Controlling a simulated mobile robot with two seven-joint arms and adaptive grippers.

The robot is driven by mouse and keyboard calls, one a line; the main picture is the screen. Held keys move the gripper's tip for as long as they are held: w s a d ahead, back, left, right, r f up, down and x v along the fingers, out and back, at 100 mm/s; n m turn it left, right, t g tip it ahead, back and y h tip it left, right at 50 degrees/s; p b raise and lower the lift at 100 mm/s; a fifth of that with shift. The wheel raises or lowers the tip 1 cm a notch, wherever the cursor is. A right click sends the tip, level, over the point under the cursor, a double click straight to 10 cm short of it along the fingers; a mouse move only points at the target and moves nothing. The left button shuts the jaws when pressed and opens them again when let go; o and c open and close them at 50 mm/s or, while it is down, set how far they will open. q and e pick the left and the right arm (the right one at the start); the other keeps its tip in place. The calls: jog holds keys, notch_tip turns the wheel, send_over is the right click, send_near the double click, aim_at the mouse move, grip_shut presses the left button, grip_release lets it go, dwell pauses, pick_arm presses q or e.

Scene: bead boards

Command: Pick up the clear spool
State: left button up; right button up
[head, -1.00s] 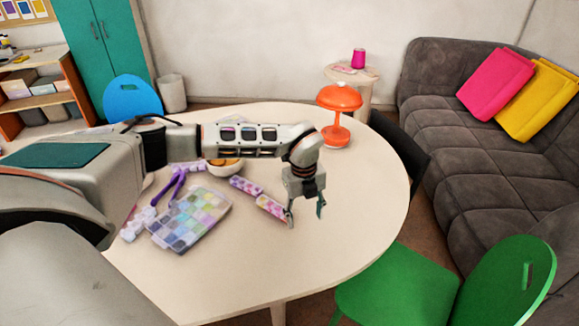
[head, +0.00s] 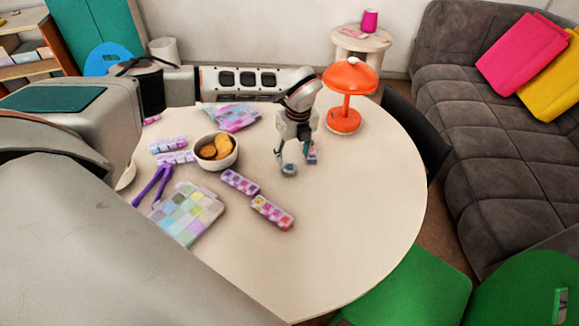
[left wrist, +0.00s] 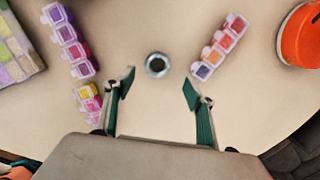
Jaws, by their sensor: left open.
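In the head view the spool (head: 288,170) shows at the fingertips. My left gripper (head: 298,160) points down over the table, open. In the left wrist view the left gripper (left wrist: 158,88) has its fingers spread wide with nothing between them. I cannot tell its height above the table. My right gripper is not in view.
Bead box strips lie on both sides: one (left wrist: 70,40) on the left, another (left wrist: 220,47) on the right. An orange lamp (head: 347,95) stands behind the gripper. A bowl (head: 217,152) and a bead tray (head: 188,212) are to the left. The front right table is clear.

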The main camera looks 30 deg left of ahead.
aim_at(290, 165)
pick_arm(q)
jog(key=f, duration=0.3)
jog(key=a+f, duration=0.1)
jog(key=f, duration=0.1)
jog(key=shift+a+f, duration=0.1)
jog(key=shift+f, duration=0.3)
jog(key=shift+c, duration=0.4)
jog(key=c, duration=0.9)
